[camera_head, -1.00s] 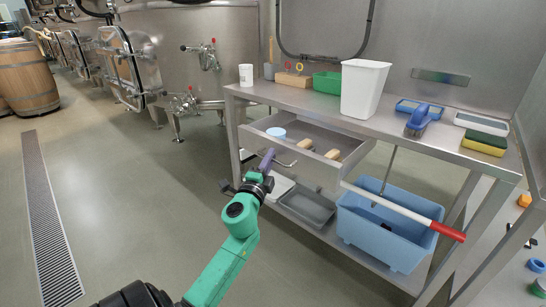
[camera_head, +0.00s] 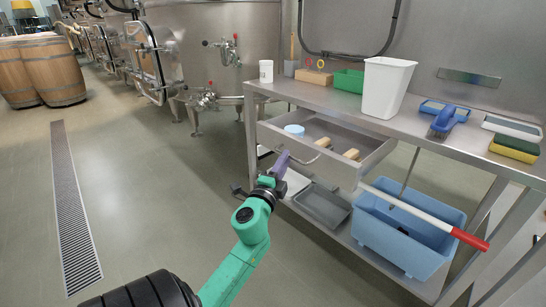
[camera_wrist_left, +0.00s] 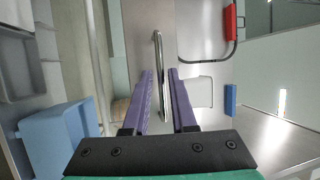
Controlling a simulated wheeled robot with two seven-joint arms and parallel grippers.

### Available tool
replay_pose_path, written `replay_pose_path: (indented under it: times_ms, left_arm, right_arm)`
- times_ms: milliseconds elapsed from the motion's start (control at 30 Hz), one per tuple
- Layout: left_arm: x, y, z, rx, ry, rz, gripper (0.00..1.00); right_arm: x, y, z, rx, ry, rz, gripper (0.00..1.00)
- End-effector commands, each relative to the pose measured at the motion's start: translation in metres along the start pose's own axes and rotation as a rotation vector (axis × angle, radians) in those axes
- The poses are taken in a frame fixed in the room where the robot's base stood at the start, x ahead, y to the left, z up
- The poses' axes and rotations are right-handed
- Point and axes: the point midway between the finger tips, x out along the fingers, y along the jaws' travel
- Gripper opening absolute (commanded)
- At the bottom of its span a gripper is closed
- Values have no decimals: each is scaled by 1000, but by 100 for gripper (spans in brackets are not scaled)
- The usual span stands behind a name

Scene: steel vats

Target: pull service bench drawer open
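The service bench (camera_head: 420,135) is steel, with its drawer (camera_head: 310,155) standing out from under the top, so its inside shows. A blue-lidded tub (camera_head: 294,130) and two wooden-looking pieces (camera_head: 351,154) lie in it. The drawer's bar handle (camera_head: 304,161) is on its front; it also shows in the left wrist view (camera_wrist_left: 158,52). My left gripper (camera_head: 282,157) is at the handle. My right gripper is out of view.
The bench top holds a white bin (camera_head: 386,88), a green box (camera_head: 349,79) and a blue brush (camera_head: 443,121). A blue tub (camera_head: 405,240) and a grey tray (camera_head: 322,206) sit on the lower shelf. A red-and-white pole (camera_head: 425,218) sticks out in front. Floor at left is open.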

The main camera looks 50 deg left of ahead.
Motion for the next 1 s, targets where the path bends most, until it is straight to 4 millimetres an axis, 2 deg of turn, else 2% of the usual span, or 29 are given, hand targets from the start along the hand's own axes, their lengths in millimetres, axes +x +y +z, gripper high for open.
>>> replay_pose_path:
  times_ms: [167, 300, 400, 600, 1000]
  left_arm:
    - [-46, 5, 0, -3, -2, 4, 25]
    - [-87, 7, 1, -2, -4, 4, 25]
    - [-106, 5, 1, -3, -2, 3, 25]
    - [-118, 1, 0, 1, 1, 0, 25]
    - [-117, 0, 0, 1, 1, 0, 25]
  right_arm:
    - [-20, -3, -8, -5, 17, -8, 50]
    - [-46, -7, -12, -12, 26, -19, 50]
    - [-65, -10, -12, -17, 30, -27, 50]
    - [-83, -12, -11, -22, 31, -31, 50]
    - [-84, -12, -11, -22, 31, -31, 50]
